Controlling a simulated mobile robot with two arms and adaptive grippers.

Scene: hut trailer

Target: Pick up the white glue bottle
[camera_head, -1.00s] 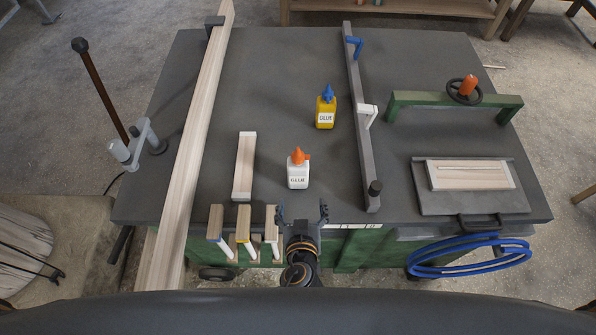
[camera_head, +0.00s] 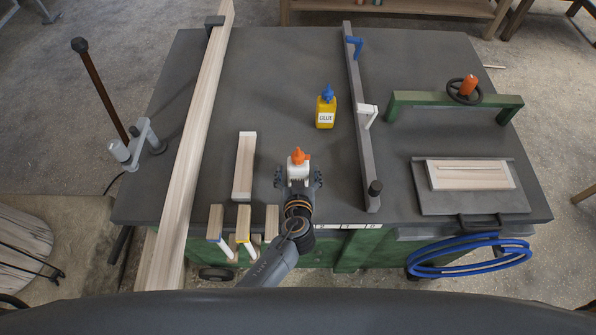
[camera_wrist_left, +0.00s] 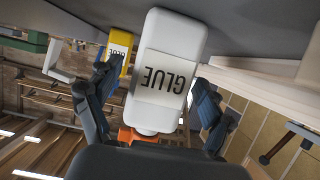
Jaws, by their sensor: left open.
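The white glue bottle (camera_head: 299,170) with an orange cap stands upright near the front middle of the dark worktable (camera_head: 270,80). My left gripper (camera_head: 298,178) is open, with its fingers on either side of the bottle; its lower part is hidden behind the gripper in the head view. In the left wrist view, which is upside down, the white glue bottle (camera_wrist_left: 168,70) with its GLUE label sits between the two open fingers (camera_wrist_left: 155,105). Gaps show beside the bottle there. My right gripper is not in view.
A yellow glue bottle (camera_head: 326,108) with a blue cap stands farther back. A short wooden piece (camera_head: 244,165) lies left, a grey clamp bar (camera_head: 359,120) right. A long board (camera_head: 195,140) crosses the left side. Brushes or handled tools (camera_head: 243,222) line the front edge.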

